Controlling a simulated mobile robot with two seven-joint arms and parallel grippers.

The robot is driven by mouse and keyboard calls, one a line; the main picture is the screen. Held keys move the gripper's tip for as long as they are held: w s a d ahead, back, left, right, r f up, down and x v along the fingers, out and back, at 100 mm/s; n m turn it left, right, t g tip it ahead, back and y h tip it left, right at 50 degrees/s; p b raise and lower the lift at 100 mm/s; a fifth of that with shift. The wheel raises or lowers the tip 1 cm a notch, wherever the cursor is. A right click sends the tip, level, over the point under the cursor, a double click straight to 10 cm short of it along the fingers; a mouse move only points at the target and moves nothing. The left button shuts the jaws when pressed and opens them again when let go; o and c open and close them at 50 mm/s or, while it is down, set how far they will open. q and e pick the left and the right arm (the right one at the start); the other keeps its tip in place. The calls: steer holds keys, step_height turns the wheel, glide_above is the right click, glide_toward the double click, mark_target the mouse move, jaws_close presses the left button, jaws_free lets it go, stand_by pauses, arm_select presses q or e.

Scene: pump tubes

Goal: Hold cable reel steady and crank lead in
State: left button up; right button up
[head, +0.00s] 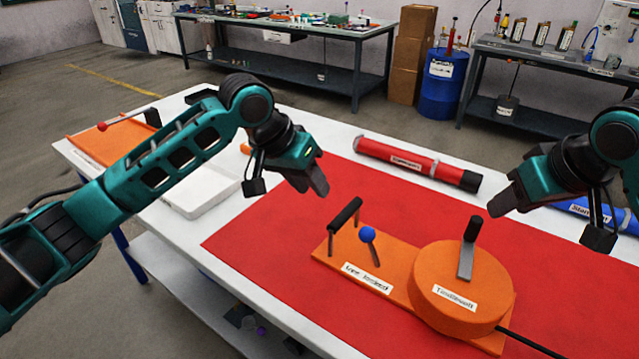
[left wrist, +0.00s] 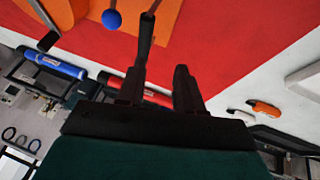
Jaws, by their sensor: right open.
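The cable reel has a flat orange base (head: 392,262) and a round orange drum (head: 440,295) on the red mat. A crank with a black knob (head: 473,228) stands on top of the drum. A black grip bar (head: 345,212) on two posts and a blue-knobbed lever (head: 368,235) rise from the base's left part. My left gripper (head: 312,182) is open and empty, above and left of the bar. In the left wrist view its fingers (left wrist: 158,88) are apart and the bar (left wrist: 147,30) shows beyond them. My right gripper (head: 500,205) is open and empty, right of the crank knob.
A red tube (head: 415,163) lies behind the reel; a blue tube (head: 590,212) lies at right. A white tray (head: 200,192) and an orange board (head: 110,143) are on the table's left. A black cable (head: 530,343) runs from the drum. The red mat (head: 275,245) left of the reel is clear.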

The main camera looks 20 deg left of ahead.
mark_target(339, 216)
arm_select(q)
steer(key=shift+m, duration=0.3)
steer(key=x, duration=0.4)
steer(key=s+d+x, duration=0.1)
steer(key=x, duration=0.3)
steer(key=d+x, duration=0.1)
steer(key=x, duration=0.3)
steer(key=shift+s+d+f, duration=0.1)
steer(key=shift+s+f, duration=0.05)
steer(key=shift+s, duration=0.1)
jaws_close()
arm_select(e)
steer(key=shift+o, duration=0.2)
